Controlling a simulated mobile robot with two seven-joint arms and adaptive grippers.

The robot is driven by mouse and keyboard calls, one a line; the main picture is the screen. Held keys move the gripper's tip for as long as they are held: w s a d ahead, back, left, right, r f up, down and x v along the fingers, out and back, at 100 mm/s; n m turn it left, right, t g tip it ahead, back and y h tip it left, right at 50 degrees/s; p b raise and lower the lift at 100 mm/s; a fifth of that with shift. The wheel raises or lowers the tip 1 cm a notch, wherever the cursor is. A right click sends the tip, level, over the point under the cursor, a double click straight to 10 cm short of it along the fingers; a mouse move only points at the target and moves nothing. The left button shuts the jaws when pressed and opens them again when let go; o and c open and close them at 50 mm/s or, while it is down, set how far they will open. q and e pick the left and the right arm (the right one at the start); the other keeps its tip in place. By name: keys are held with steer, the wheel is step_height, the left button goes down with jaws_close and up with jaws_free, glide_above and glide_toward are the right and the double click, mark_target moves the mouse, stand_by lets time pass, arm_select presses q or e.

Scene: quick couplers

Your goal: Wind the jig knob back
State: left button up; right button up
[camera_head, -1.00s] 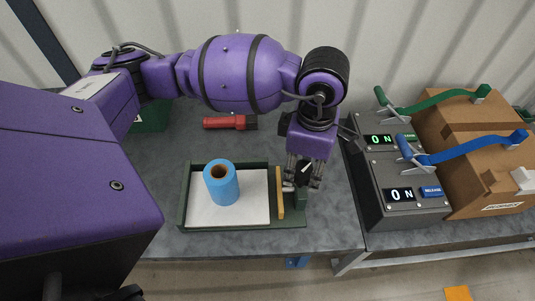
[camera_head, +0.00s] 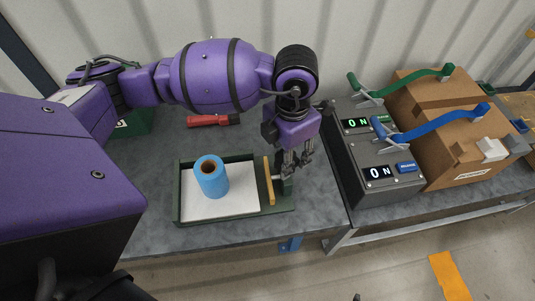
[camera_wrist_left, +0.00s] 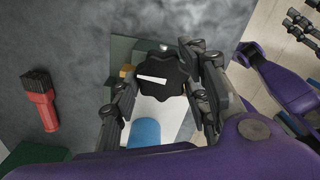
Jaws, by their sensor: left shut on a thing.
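The jig is a green tray (camera_head: 178,212) with a white floor, a blue cylinder (camera_head: 211,178) standing in it and a yellow bar (camera_head: 268,182) near its right side. The black lobed jig knob (camera_wrist_left: 163,75) with a white mark shows in the left wrist view, between my left fingers. My left gripper (camera_head: 295,168) is at the jig's right end in the head view, shut on the knob. In the head view the fingers largely hide the knob. Dark fingers of my right gripper (camera_wrist_left: 303,24) seem to show at the wrist view's top right corner; their opening is unclear.
A red-handled brush (camera_head: 212,120) lies behind the tray, apart from it. A grey control box (camera_head: 375,165) with two "0 N" displays and green and blue levers stands to the right. Cardboard boxes (camera_head: 460,150) are beyond it. Bare grey tabletop lies between the jig and the control box.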

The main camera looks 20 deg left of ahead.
arm_select(q)
steer(key=shift+w+n, duration=0.1)
steer(key=shift+n, duration=0.2)
steer(key=shift+r, duration=0.1)
steer(key=o, duration=1.1)
step_height(320, 180, up, 12)
steer(key=shift+f, duration=0.1)
stand_by(0.4)
